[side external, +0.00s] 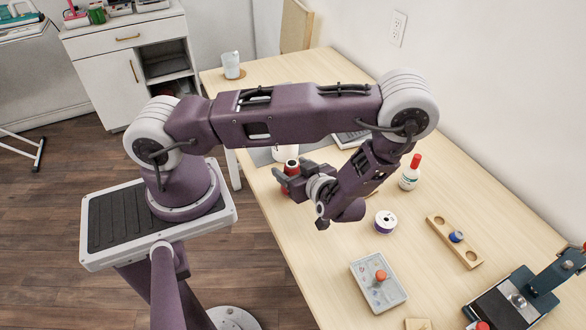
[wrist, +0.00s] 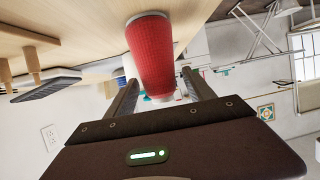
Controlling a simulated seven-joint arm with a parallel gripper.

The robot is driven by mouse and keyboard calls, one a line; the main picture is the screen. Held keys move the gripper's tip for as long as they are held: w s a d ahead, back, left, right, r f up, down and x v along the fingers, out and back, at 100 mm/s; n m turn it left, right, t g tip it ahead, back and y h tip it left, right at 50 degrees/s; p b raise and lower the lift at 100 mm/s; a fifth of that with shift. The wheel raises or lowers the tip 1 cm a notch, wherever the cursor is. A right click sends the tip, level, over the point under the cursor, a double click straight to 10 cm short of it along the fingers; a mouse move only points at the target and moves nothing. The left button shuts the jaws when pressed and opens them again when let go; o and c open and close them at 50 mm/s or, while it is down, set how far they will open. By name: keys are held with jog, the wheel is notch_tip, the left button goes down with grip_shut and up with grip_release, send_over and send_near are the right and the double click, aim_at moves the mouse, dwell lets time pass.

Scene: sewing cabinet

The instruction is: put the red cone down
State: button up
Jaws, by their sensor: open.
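The red cone (side external: 291,167) is near the table's left edge in the side view, partly hidden by my gripper (side external: 282,181). In the wrist view the red cone (wrist: 153,55) fills the upper middle, with its wide end toward the tabletop. It appears to stand upright on the table. My gripper (wrist: 160,78) is open, its two fingers apart on either side of the cone's narrower part. Gaps show beside the cone, though I cannot tell whether either finger touches it.
A white-and-red bottle (side external: 409,176), a ribbon spool (side external: 385,221), a grey tray (side external: 379,282) and a wooden holder (side external: 455,241) stand on the table (side external: 325,255). A white cup (side external: 231,66) is at the far end. The wall borders the right side.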

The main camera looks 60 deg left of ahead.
jog(key=s+v, duration=0.1)
jog(key=v, duration=1.1)
jog(key=w+d+r+m+t+h, duration=0.1)
jog(key=w+d+r+t+h, duration=0.15)
jog(key=w, duration=0.35)
jog(key=w+d+r+m+t+h, duration=0.1)
jog(key=w+d+t+h, duration=0.15)
jog(key=w, duration=0.45)
jog(key=w+d+r+m+t+h, duration=0.2)
jog(key=w+d+r+h, duration=0.15)
jog(key=r, duration=0.45)
jog(key=w+d+r+m+t+h, duration=0.2)
jog(key=d+r+h, duration=0.3)
jog(key=r, duration=0.2)
jog(key=s+d+r+m+h, duration=0.1)
jog(key=s+r+m+h, duration=0.3)
jog(key=s+r+m, duration=0.6)
jog(key=s+a+f+m+g+y, duration=0.1)
jog(key=s+a+y, duration=0.1)
jog(key=s+a, duration=0.3)
jog(key=s+a+m+g+y, duration=0.1)
jog(key=s+a, duration=0.5)
jog(key=s, duration=0.8)
jog(key=shift+f+m+y, duration=0.4)
jog(key=shift+y, duration=0.15)
jog(key=shift+s, duration=0.1)
